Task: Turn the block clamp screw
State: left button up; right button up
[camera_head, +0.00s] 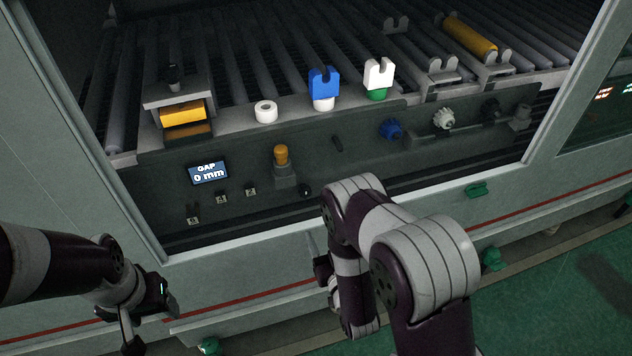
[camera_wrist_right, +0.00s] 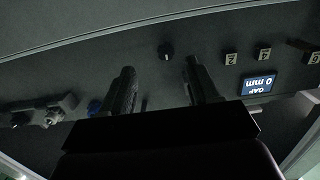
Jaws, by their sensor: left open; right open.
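A dark upright screw (camera_head: 174,76) stands on top of a grey clamp bracket (camera_head: 178,92) at the left of the roller bed in the head view. An orange-yellow block (camera_head: 183,113) sits in the bracket, under its top plate. I take this screw to be the block clamp screw. My left gripper (camera_head: 148,322) is open and empty at the lower left, outside the machine frame and well below the bracket. My right gripper (camera_wrist_right: 161,88) is open with nothing between its fingers in the wrist view. In the head view my right arm largely hides it. Neither gripper touches the screw.
A display (camera_head: 208,173) reads GAP 0 mm. A white ring (camera_head: 265,111), blue fork (camera_head: 323,86) and white fork (camera_head: 379,74) stand on the ledge. An orange-topped post (camera_head: 281,155) and a black knob (camera_head: 305,190) are on the panel. The frame's lower sill (camera_head: 250,262) runs in front.

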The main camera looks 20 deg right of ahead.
aim_at(306, 194)
jog(key=shift+t, duration=0.4)
jog(key=w, duration=0.4)
jog(key=w+r, duration=0.1)
jog(key=w, duration=0.3)
jog(key=w+a, duration=0.1)
jog(key=w, duration=0.3)
jog(key=shift+r, duration=0.4)
pick_arm(q)
jog(key=shift+s+a+f, duration=0.1)
jog(key=shift+s+a, duration=0.25)
jog(key=shift+s, duration=0.1)
pick_arm(e)
jog(key=c, duration=1)
jog(key=shift+c, duration=0.2)
